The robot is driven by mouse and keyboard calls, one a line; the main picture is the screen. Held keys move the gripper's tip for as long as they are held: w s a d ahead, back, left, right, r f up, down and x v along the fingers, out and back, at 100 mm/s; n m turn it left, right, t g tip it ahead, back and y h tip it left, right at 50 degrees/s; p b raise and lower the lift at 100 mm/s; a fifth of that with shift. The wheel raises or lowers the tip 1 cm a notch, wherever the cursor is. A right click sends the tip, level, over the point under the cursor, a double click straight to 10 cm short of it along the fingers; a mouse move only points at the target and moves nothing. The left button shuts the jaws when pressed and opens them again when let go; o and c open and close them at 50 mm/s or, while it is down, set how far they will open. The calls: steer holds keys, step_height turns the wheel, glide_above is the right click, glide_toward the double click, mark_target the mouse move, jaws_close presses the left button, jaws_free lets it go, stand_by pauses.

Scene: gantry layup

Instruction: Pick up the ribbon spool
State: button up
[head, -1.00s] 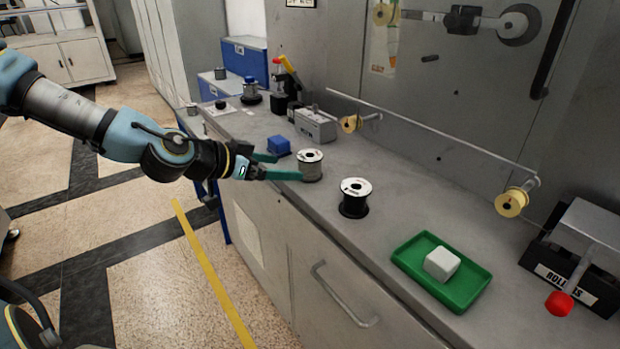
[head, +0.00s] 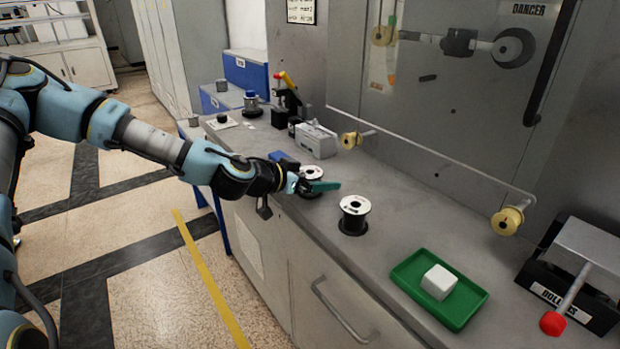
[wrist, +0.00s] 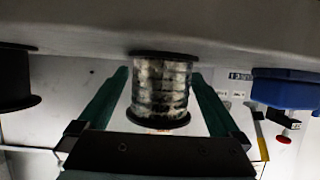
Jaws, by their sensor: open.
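A spool with silvery-grey winding and a white top (head: 311,173) stands on the counter; I take it as the ribbon spool. In the head view my gripper hides its lower part. The wrist view shows the silvery spool (wrist: 160,88) between the two green fingers, with a gap on each side. My gripper (head: 324,187) is open around it, low over the counter; it also shows in the wrist view (wrist: 160,75). A second spool with black winding (head: 353,215) stands nearer, to the right; it also shows in the wrist view (wrist: 14,78).
A green tray (head: 406,274) with a white block (head: 438,282) lies to the right. A rail with yellow spools (head: 507,221) runs along the back. The counter's front middle is clear.

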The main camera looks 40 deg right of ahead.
steer(key=shift+d+f, duration=0.1)
steer(key=shift+d, duration=0.1)
steer(key=c, duration=1.5)
steer(key=shift+c, duration=0.2)
